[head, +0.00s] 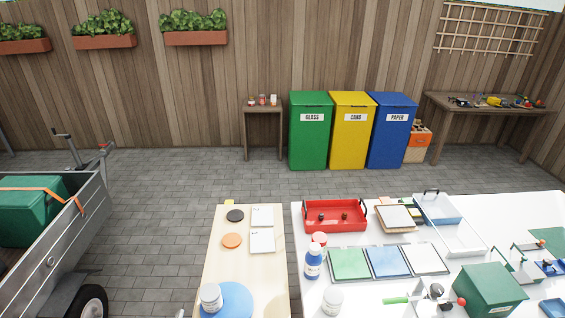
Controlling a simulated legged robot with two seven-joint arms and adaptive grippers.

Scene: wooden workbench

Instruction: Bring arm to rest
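Neither of my arms shows in the head view, and no gripper can be made out. The task names no object. A white-topped table (279,293) does not carry any gripper that I can see. On it stand a red tray (335,227) with black handles, a blue bottle with a white cap (313,262), and a dark green box (489,290). Green, blue and white square panels (387,261) lie in a row in the middle.
A narrow wooden table (215,268) stands left of the white one, holding white cards (262,240) and a blue disc (232,300). A metal trailer (72,240) is at the left. Green, yellow and blue bins (352,140) stand by the fence. Paved floor between is clear.

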